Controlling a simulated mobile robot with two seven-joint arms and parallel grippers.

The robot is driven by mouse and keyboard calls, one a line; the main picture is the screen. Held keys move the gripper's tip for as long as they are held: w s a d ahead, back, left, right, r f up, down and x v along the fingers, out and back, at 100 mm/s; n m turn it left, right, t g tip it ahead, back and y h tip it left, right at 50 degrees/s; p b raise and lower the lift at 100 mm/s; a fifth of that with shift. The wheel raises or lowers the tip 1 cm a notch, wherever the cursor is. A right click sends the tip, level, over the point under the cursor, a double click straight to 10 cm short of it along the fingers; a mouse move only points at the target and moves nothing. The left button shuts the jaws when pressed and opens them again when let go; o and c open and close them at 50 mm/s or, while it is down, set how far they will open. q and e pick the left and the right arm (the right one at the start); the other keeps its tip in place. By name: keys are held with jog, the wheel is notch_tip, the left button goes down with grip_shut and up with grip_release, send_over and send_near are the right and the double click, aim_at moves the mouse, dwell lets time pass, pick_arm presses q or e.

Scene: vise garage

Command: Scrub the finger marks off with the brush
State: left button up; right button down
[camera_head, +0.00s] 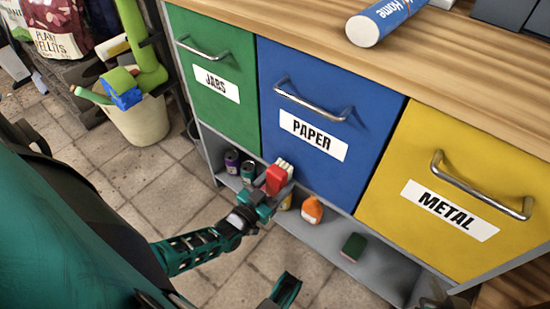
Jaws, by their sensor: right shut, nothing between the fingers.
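A red brush-like thing with a pale bristled top (276,180) shows in front of the cabinet, at the lower corner of the blue drawer. The fingertips are partly hidden by the red thing. No finger marks can be made out on the drawer fronts.
The cabinet has a green drawer (217,52), a blue drawer (310,185) and a yellow drawer (420,145) with metal handles. Its low shelf (318,237) holds cans, an orange bottle (312,210) and a dark green block (353,247). A bucket (137,120) stands left on the tiles.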

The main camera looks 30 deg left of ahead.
pick_arm(q)
jog(key=shift+w+b, duration=0.3)
jog(key=shift+w, duration=0.5)
jog(key=shift+d, duration=0.2)
jog(key=shift+s+d, duration=0.2)
jog(key=shift+d, duration=0.75)
jog(key=shift+s+d, duration=0.2)
jog(key=shift+d, duration=0.7)
jog(key=shift+s+a+f, duration=0.1)
jog(key=shift+s+f, duration=0.05)
jog(key=shift+a, duration=1.85)
